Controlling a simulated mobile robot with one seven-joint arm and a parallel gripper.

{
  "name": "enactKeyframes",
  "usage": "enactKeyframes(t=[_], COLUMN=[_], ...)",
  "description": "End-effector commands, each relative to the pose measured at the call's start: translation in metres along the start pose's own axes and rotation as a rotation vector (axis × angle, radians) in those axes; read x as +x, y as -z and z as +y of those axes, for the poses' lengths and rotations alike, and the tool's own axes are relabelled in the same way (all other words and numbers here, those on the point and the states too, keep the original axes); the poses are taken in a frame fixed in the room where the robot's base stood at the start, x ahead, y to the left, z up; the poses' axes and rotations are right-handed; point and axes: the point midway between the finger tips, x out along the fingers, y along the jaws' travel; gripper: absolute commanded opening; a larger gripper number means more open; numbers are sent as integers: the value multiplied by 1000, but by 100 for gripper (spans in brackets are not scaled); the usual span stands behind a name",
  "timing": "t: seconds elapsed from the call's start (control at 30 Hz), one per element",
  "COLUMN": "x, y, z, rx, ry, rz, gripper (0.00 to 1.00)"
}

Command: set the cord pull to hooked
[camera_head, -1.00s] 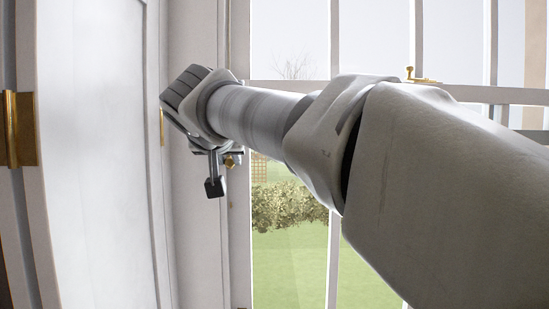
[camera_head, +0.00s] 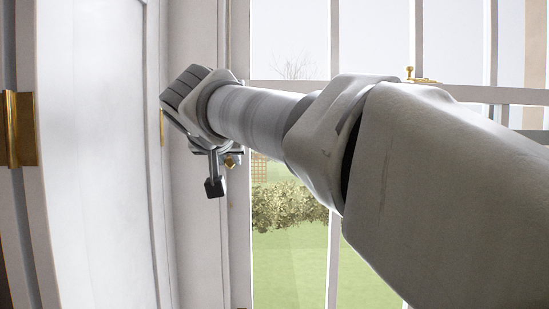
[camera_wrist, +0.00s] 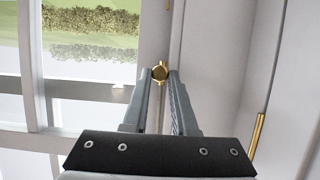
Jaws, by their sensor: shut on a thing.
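Whether the cord is round a hook cannot be told.
A white panelled door or shutter (camera_head: 95,150) stands close on the left, with a brass hinge (camera_head: 20,128). The window (camera_head: 290,240) has white bars and a brass latch (camera_head: 420,78). Another brass hinge (camera_wrist: 256,133) is at the right in the wrist view.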

Motion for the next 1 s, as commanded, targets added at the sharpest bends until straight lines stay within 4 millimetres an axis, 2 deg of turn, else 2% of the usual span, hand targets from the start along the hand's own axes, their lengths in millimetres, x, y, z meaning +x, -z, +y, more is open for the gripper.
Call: enactKeyframes(t=[0.53, 1.0], x=[2, 22], y=[-4, -52], z=[0, 0], rx=[0, -1], ry=[0, -3], rz=[1, -6], gripper=[0, 0])
